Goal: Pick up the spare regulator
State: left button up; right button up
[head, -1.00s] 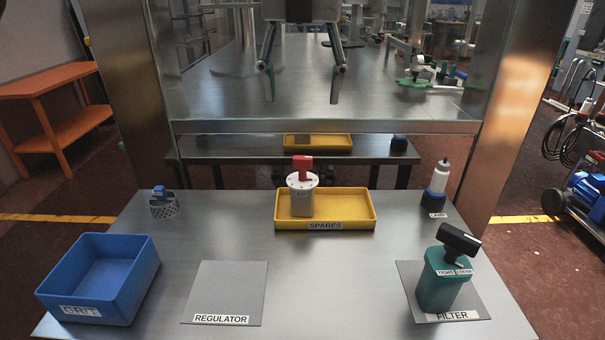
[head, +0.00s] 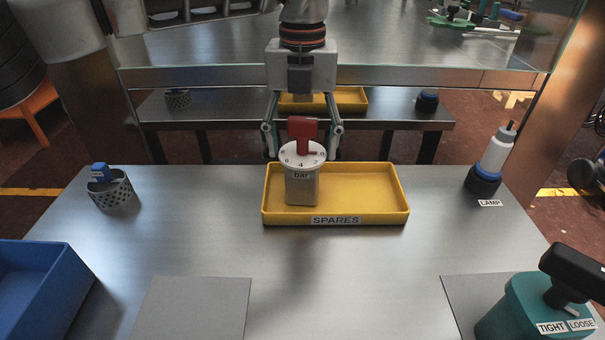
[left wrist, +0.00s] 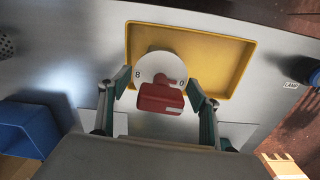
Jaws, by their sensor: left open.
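The spare regulator (head: 301,186) has a grey body, a white round dial marked "bar" and a red knob on top. It stands upright in the left part of the yellow SPARES tray (head: 375,214). My left gripper (head: 302,155) hangs from above, open and empty, its fingers apart on either side of the knob, seemingly slightly behind it. In the left wrist view, the regulator's dial and red knob (left wrist: 161,97) lie between the open fingers (left wrist: 160,85); contact cannot be told. My right gripper is out of view.
A perforated cup (head: 112,192) with a blue item stands left; a LAMP bottle (head: 494,158) stands right. A blue bin (head: 35,295) and a teal filter (head: 515,310) with a black handle occupy the front corners. A grey mat (head: 195,308) lies bare. A reflective panel stands behind.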

pick_arm(q)
notch_tip(320, 180, down, 4)
jog(key=shift+f+b, duration=0.1)
jog(key=shift+b, duration=0.35)
jog(key=shift+w+f, duration=0.1)
jog(key=shift+f, duration=0.4)
jog(key=shift+r, duration=0.2)
jog(key=c, duration=1.2)
jog(key=shift+c, duration=1.1)
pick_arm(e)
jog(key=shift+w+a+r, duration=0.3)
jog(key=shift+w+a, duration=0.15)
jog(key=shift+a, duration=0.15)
